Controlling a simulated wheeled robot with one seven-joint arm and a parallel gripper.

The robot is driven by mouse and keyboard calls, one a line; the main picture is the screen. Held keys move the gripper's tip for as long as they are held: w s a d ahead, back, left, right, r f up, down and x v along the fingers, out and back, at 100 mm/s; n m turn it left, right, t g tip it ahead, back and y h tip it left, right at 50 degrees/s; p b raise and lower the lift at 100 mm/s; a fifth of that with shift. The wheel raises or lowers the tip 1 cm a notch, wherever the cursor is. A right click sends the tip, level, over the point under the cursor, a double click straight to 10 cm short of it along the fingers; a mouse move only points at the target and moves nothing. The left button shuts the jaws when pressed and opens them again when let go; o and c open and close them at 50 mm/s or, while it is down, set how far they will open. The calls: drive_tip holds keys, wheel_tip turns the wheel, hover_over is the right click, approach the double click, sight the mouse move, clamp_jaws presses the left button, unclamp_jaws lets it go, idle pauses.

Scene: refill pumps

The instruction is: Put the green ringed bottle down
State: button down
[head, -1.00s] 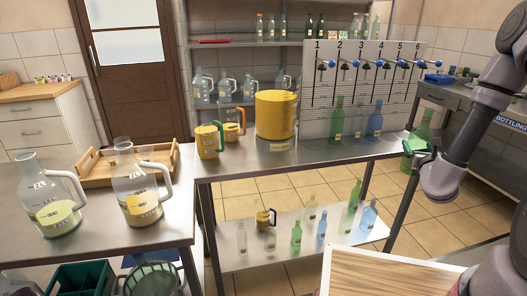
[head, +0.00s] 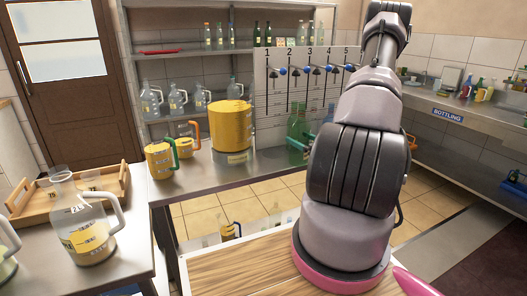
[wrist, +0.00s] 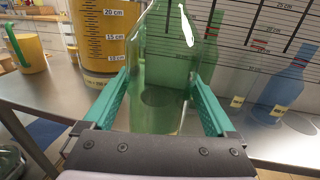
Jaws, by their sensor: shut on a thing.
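The green ringed bottle (head: 298,124) is upright at the metal table, in front of the white numbered board. In the wrist view the see-through green bottle (wrist: 160,70) fills the space between the two teal fingers. My gripper (wrist: 158,100) is shut on its sides; the gripper (head: 302,143) also shows small in the head view, partly behind my arm. A dark round mark shows through the bottle. I cannot tell whether its base touches the tabletop.
A yellow measuring drum (head: 230,125) and yellow jugs (head: 160,161) stand left of the bottle. A slim green bottle (wrist: 213,32) and a blue bottle (wrist: 287,85) stand by the board (head: 275,70) to the right in the wrist view. Bare tabletop (head: 262,160) shows nearer me.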

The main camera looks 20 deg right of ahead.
drive_tip(key=shift+f+x, duration=0.55)
drive_tip(key=shift+x, duration=2.35)
drive_tip(key=shift+f+x, duration=0.6)
drive_tip(key=shift+x, duration=2.3)
drive_tip(key=shift+f+x, duration=0.55)
drive_tip(key=shift+x, duration=2.35)
drive_tip(key=shift+d+f, duration=0.15)
